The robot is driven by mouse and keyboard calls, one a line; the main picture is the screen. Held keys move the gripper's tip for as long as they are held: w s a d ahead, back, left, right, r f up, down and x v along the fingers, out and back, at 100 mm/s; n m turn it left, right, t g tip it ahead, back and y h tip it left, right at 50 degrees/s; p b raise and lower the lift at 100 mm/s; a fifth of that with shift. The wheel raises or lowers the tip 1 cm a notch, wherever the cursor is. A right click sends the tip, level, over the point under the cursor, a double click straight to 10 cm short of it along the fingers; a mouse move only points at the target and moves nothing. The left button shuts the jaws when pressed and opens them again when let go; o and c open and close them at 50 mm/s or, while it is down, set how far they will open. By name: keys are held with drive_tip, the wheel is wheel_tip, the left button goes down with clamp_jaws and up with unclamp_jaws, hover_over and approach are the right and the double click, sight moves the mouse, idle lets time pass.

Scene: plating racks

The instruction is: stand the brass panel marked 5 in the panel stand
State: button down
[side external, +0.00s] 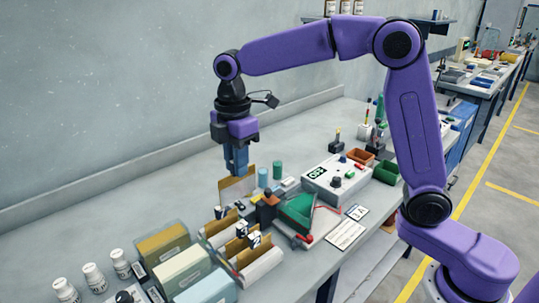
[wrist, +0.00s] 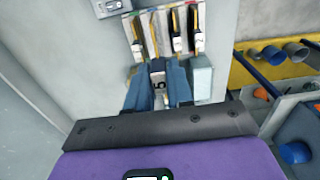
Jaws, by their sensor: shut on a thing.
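My gripper (side external: 236,172) points down above the bench in the side external view, with its blue fingers shut on a brass panel (side external: 237,189). In the wrist view the fingers of my gripper (wrist: 160,95) flank this panel's white label (wrist: 157,84), which reads as a 5. The panel hangs upright behind the racks; whether its lower edge touches the bench I cannot tell. A pale slotted rack (side external: 262,270) with brass panels and dark-and-white tags stands in front. Another slotted rack (side external: 213,240) is beside it. Which of them is the panel stand I cannot tell.
Teal cylinders (side external: 277,169) stand just right of the held panel. A white instrument box (side external: 322,190) and a green tray-like piece (side external: 297,211) lie further right. Boxes (side external: 183,273) and white bottles (side external: 94,275) are at the front left. The bench along the wall is clear.

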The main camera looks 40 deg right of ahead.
sight(227, 186)
drive_tip(key=f, duration=0.1)
drive_tip(key=a+f, duration=0.1)
drive_tip(key=f, duration=0.1)
drive_tip(key=w+a+f, duration=0.1)
drive_tip(key=f, duration=0.1)
drive_tip(key=shift+f, duration=0.4)
drive_tip(key=shift+f, duration=0.15)
drive_tip(key=shift+f, duration=4.1)
drive_tip(key=c, duration=0.9)
unclamp_jaws()
